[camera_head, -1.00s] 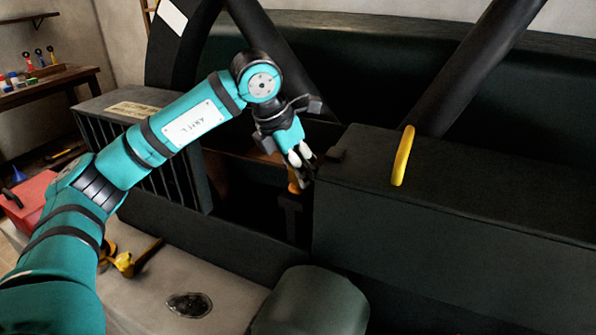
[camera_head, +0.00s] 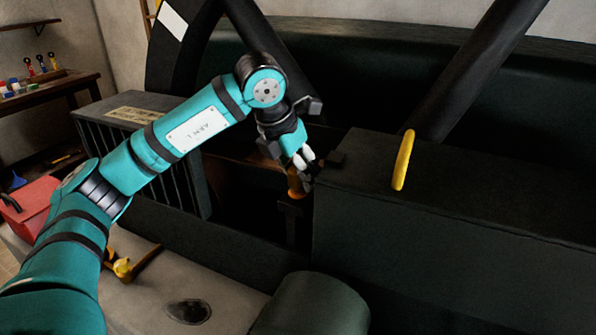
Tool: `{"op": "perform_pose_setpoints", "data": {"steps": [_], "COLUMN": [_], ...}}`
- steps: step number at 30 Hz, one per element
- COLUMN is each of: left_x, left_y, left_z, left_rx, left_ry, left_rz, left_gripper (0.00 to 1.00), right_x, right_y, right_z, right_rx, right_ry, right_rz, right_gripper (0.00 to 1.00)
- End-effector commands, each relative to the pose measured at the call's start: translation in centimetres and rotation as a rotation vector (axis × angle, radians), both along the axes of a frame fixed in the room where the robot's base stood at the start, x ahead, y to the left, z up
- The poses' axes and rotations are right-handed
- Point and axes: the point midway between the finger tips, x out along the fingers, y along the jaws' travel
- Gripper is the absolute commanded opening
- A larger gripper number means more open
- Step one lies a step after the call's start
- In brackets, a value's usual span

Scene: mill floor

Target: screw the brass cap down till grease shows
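My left gripper (camera_head: 308,166) is in the recess of the dark machine, its fingers pointing down and to the right. An orange-brown, brass-coloured piece (camera_head: 295,183), likely the brass cap, shows just below and beside the fingertips. The fingers hide part of it. I cannot tell whether they are closed on it or only close to it. No grease can be made out in the dark recess. My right gripper is not in view.
A dark housing (camera_head: 450,220) with a yellow handle (camera_head: 403,160) stands right of the recess. A slatted guard (camera_head: 140,150) is on the left. A yellow-and-black tool (camera_head: 125,265) lies on the pale ledge near a dark stain (camera_head: 188,311). A red box (camera_head: 28,205) is far left.

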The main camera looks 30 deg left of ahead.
Motion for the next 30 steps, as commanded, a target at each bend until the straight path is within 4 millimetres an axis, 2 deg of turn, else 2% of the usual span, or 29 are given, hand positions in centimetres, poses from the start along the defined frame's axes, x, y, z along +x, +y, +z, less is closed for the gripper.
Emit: {"op": "perform_pose_setpoints", "data": {"steps": [2,9,13,17,24,30], "left_x": [0.0,-0.1,-0.3,-1.1,-3.0,-4.1], "left_y": [0.0,0.0,0.0,0.2,0.7,1.0], "left_z": [-0.1,-0.2,0.6,2.6,7.4,10.1], "left_rx": [0.001,0.001,0.001,0.000,-0.001,0.000], "left_ry": [0.003,0.005,0.003,0.001,0.000,0.002], "left_rz": [-0.001,-0.001,-0.002,-0.002,-0.001,-0.002], "left_gripper": [0.62,0.62,0.62,0.62,0.62,0.62], "right_x": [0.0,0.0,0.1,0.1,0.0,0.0], "right_y": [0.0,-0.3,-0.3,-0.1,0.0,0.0], "right_z": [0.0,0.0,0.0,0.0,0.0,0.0], "right_rx": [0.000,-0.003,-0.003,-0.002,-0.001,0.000], "right_ry": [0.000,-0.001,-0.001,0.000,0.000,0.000], "right_rz": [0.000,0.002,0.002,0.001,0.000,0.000], "right_gripper": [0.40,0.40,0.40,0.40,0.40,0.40]}}
